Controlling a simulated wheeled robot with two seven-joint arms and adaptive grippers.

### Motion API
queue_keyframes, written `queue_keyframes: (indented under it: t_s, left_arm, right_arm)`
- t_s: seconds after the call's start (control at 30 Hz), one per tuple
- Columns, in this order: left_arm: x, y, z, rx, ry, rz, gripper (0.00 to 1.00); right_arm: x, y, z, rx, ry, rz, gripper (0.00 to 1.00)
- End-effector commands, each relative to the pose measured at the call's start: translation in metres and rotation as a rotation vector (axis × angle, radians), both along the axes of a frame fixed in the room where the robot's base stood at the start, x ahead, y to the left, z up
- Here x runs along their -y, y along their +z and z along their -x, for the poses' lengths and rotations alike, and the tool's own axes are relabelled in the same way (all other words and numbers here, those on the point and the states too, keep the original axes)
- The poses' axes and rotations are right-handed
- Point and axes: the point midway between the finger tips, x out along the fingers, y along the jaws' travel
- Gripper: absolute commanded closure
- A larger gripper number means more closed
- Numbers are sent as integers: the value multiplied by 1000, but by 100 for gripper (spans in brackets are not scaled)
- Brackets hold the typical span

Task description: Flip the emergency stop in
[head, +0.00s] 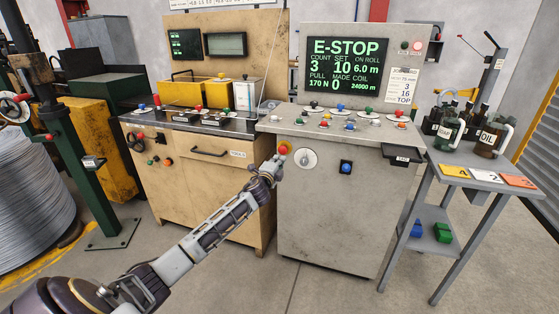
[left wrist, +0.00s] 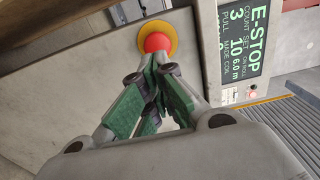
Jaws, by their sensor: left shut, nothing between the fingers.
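The emergency stop is a red mushroom button on a yellow disc. In the head view the emergency stop (head: 283,149) is on the upper left of the grey cabinet's front. In the left wrist view the red button (left wrist: 157,42) is just beyond my fingertips. My left gripper (head: 272,167) is shut and empty, with its tips at the button's lower left edge; I cannot tell if they touch it. The green-padded fingers of the left gripper (left wrist: 150,85) show in the left wrist view. The screen (head: 347,66) reads E-STOP in green. My right gripper is not in view.
A round key or dial plate (head: 306,158) and a blue button (head: 346,167) are on the same cabinet front. The cabinet top carries several coloured knobs. A tan cabinet (head: 205,175) stands at left, a side table (head: 485,180) with oil cans at right. The floor in front is clear.

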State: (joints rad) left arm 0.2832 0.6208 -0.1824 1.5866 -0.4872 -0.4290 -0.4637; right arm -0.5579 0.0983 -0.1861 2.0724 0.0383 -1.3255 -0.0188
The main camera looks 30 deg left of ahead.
Motion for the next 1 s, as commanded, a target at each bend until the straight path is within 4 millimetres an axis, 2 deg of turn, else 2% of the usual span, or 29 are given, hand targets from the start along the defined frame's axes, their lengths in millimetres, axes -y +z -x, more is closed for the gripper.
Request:
queue_keyframes:
  t_s: [1.0]
  left_arm:
    - [17, 0, 72, -1, -1, -1, 100]
  right_arm:
    - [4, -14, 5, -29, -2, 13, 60]
